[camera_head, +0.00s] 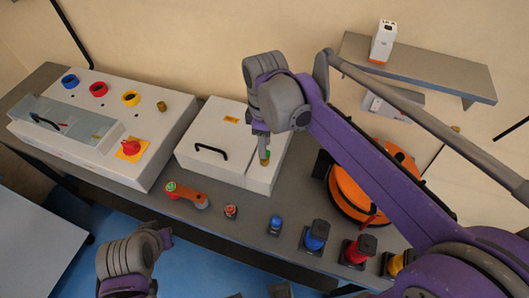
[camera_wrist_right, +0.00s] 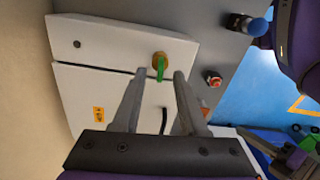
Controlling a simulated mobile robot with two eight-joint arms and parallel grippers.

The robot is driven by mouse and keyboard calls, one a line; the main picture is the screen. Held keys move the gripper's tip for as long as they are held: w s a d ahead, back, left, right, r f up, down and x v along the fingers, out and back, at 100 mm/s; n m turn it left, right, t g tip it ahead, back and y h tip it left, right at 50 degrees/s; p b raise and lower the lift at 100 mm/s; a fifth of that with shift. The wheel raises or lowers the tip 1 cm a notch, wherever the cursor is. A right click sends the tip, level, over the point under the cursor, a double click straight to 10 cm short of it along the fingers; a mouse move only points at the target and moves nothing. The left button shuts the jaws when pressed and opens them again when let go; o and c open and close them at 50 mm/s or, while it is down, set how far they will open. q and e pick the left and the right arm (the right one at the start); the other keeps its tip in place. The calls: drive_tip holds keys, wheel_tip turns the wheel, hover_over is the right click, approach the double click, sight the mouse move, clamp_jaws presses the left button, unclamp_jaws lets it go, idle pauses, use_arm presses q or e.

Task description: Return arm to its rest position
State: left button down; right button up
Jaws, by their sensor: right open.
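My right arm reaches in from the right, over the bench. Its gripper (camera_head: 263,150) is over the white box with a black handle (camera_head: 228,165). In the right wrist view, the gripper (camera_wrist_right: 160,74) is open, its two grey fingers apart. A brass knob with a green part (camera_wrist_right: 160,60) on the white box shows between and just beyond the fingertips; whether the fingers touch it cannot be told. Part of my left arm (camera_head: 130,255) shows at the lower left. I cannot make out its gripper's fingers clearly.
A white control panel (camera_head: 150,140) stands at the left. An orange round object (camera_head: 352,192) sits beneath my right arm. A shelf (camera_head: 440,75) is on the wall.

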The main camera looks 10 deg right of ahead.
wheel_tip(320, 180, up, 8)
drive_tip(key=shift+r, duration=0.25)
drive_tip(key=s+d+f+m+t, duration=0.2)
drive_tip(key=s+f+m, duration=0.2)
drive_tip(key=f, duration=0.1)
drive_tip(key=s+d+f+m+t, duration=0.2)
drive_tip(key=s+f+m, duration=0.2)
drive_tip(key=s+f, duration=0.1)
drive_tip(key=s+d+f+m+t, duration=0.1)
drive_tip(key=s+d+f+m, duration=0.1)
drive_tip(key=s+f+m, duration=0.2)
drive_tip(key=shift+s+d+f+t, duration=0.1)
drive_tip(key=shift+d+f+t, duration=0.1)
drive_tip(key=shift+f, duration=0.4)
drive_tip(key=shift+s+d+f+t, duration=0.1)
drive_tip(key=shift+d+f+t, duration=0.1)
drive_tip(key=shift+f, duration=0.4)
